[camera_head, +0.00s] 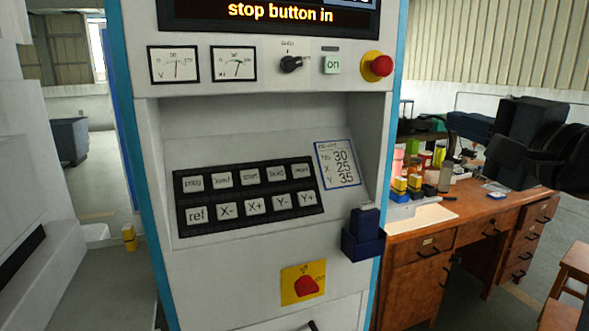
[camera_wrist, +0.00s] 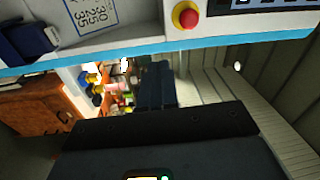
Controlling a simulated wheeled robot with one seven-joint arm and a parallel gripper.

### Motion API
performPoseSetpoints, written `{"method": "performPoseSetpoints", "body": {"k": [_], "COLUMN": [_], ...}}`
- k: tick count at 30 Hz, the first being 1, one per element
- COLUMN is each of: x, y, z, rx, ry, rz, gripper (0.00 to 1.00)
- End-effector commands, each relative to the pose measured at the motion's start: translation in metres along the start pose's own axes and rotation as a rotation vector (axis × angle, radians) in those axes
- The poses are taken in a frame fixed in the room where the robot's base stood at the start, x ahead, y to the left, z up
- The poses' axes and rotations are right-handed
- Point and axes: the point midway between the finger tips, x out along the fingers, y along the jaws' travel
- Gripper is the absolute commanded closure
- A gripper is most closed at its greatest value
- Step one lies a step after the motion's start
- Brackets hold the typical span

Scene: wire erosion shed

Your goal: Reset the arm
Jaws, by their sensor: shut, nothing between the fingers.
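My gripper (camera_wrist: 165,125) shows as a broad dark shape across the lower part of the wrist view, shut and empty. Dark parts of my arm (camera_head: 560,150) reach in at the right edge of the head view, in front of the wooden desk and clear of the machine's control panel (camera_head: 255,115). The fingertips are not clearly seen in the head view.
The panel has gauges (camera_head: 202,64), keys (camera_head: 250,195), a red stop button (camera_head: 377,67), a red switch on yellow (camera_head: 304,284) and a blue holder (camera_head: 363,235). The screen reads "stop button in". A cluttered wooden desk (camera_head: 425,245) stands right; floor at left shows open.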

Motion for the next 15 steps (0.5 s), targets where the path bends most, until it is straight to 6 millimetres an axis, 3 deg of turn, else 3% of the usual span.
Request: {"method": "performPoseSetpoints", "body": {"k": [1,3,8,15], "x": [-0.005,-0.012,-0.037,-0.088], "y": [0.025,0.053,0.112,0.189], "z": [0.002,0.003,0.009,0.024], "rx": [-0.031,-0.084,-0.216,-0.425], "ry": [0.017,0.043,0.092,0.136], "rz": [0.03,0.056,0.117,0.209], "gripper": [1.0,1.0,1.0,1.0]}}
